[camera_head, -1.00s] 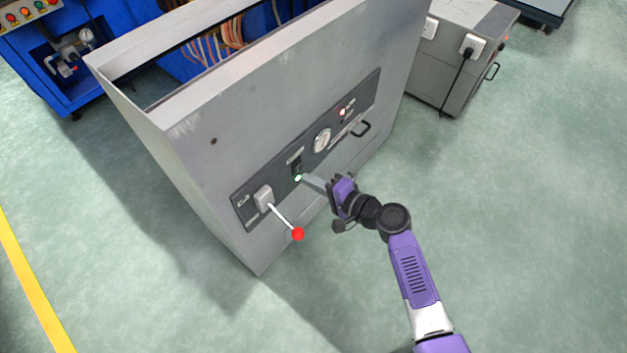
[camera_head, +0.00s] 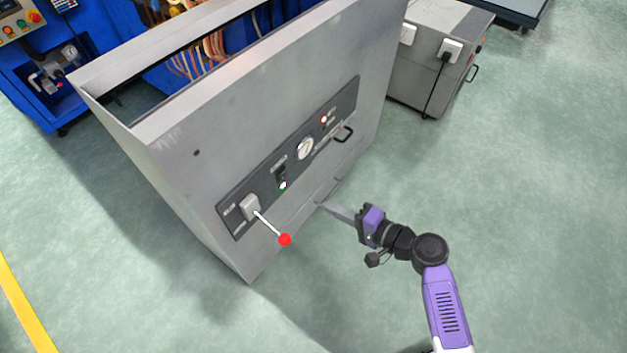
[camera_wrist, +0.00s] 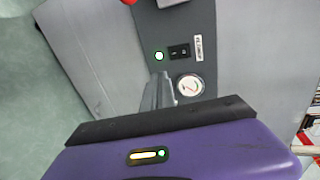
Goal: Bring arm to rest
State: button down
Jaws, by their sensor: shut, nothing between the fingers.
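My gripper (camera_head: 322,205) is in front of the grey cabinet (camera_head: 190,190), low and to the right of its control panel, with its fingers shut and empty. It also shows in the wrist view (camera_wrist: 159,84), with the fingers pointing toward the panel. A lever with a red knob (camera_head: 285,240) juts out at the panel's left end.
A blue machine (camera_head: 105,45) stands behind the cabinet at the upper left. A smaller grey box with sockets (camera_head: 420,80) stands at the upper right. The green floor (camera_head: 530,190) is clear on the right. A yellow line (camera_head: 25,305) runs at the lower left.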

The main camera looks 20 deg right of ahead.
jog(key=shift+d, duration=0.1)
jog(key=d+t+h, duration=0.1)
jog(key=d+h, duration=0.3)
jog(key=d, duration=0.2)
jog(key=s+d+r+n+h, duration=0.25)
jog(key=s+r+h, duration=0.2)
jog(key=s, duration=0.45)
jog(key=s+a+r+n, duration=0.3)
jog(key=s+r, duration=0.2)
jog(key=s, duration=0.3)
jog(key=s+a+r+n+t, duration=0.1)
jog(key=s+a+r+n, duration=0.25)
jog(key=s, duration=0.35)
jog(key=s+a+r+n, duration=0.2)
jog(key=s+r+n, duration=0.1)
jog(key=s+r, duration=0.4)
notch_tip(320, 180, up, 17)
jog(key=p, duration=1.8)
jog(key=shift+s+r+y+p, duration=0.15)
jog(key=shift+s+y+p, duration=0.05)
jog(key=shift+y+p, duration=0.25)
